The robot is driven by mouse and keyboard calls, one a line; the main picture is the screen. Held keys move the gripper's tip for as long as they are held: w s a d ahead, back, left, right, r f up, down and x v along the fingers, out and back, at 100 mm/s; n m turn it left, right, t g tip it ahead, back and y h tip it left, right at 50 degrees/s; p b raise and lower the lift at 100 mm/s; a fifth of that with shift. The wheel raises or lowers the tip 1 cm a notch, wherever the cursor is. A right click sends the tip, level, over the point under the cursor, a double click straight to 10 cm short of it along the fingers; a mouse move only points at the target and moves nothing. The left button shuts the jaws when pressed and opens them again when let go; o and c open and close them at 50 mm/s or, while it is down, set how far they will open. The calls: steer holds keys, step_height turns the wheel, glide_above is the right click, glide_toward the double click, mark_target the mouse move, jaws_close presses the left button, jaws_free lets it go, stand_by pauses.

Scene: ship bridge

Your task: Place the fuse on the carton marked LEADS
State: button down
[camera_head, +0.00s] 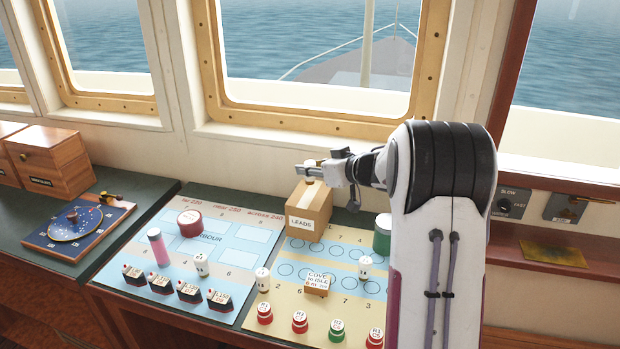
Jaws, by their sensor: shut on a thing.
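The carton marked LEADS (308,216) is a brown box with a white label, standing at the back of the chart board. My gripper (316,172) reaches in from the right and appears over the carton's top in the picture. It is shut on a small light piece with a metallic end, which I take to be the fuse (311,163). The jaws hide much of it. I cannot tell from this view whether the fuse touches the carton's top or is held just above it.
A green-and-white can (382,235) stands right of the carton. A red round tin (190,223) and a pink cylinder (158,247) stand to the left. Several small pegs, black blocks and a COVE to ISLE block (317,284) occupy the board's front. Windows are behind.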

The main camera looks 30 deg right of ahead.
mark_target(314, 178)
steer(key=shift+f, duration=1.6)
steer(key=shift+f, duration=0.1)
steer(key=c, duration=1.8)
jaws_free()
steer(key=shift+v, duration=6.1)
steer(key=shift+w, duration=0.1)
